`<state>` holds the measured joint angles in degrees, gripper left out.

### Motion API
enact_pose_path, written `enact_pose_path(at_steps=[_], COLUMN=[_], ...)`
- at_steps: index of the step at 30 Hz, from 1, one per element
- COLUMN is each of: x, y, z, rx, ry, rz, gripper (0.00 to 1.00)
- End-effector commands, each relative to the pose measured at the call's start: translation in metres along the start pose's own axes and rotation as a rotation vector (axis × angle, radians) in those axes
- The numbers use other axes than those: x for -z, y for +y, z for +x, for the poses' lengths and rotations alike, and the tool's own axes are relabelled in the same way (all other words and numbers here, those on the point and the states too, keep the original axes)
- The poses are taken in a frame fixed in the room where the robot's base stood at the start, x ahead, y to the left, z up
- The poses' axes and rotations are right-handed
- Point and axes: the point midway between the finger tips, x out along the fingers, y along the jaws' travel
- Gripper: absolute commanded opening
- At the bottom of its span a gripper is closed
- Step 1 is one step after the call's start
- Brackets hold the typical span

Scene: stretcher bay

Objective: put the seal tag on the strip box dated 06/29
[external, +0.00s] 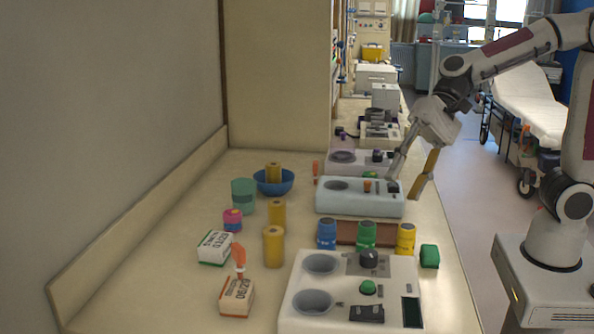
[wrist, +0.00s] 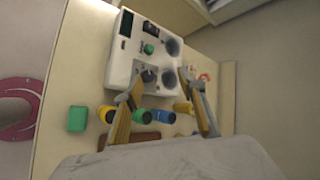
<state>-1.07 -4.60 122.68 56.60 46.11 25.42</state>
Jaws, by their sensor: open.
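The strip box dated 06/29 (external: 236,299), white with an orange edge, lies near the front left of the counter. An orange tag-like piece (external: 239,262), apparently the seal tag, stands upright at its back top edge; I cannot tell whether it rests on the box or just behind it. A second strip box (external: 214,247) with a green edge lies behind it, its date hard to read. My gripper (external: 406,190) is open and empty, well to the right, over the counter's right side. In the wrist view, my gripper's fingers (wrist: 162,84) are spread apart above the white device.
A white device with two round wells (external: 300,280) stands at the front right. Blue (external: 326,235), green (external: 366,236) and yellow (external: 405,240) bottles stand behind it. Yellow cylinders (external: 273,247), a blue bowl (external: 286,186) and a pale blue device (external: 345,207) stand farther back.

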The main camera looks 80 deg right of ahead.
Motion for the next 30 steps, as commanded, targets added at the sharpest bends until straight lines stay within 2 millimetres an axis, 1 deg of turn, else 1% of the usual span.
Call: enact_pose_path(at_steps=[1, 6, 14, 24, 30], x=[-0.004, -0.012, -0.014, -0.002, 0.008], y=[0.009, 0.043, 0.097, 0.165, 0.196], z=[-0.009, -0.035, -0.074, -0.125, -0.151], rx=[-0.015, -0.089, -0.216, -0.413, -0.53], ry=[0.015, 0.066, 0.15, 0.265, 0.323], rz=[-0.057, -0.258, -0.553, -0.912, -1.079], gripper=[0.4, 0.4, 0.4, 0.4, 0.4])
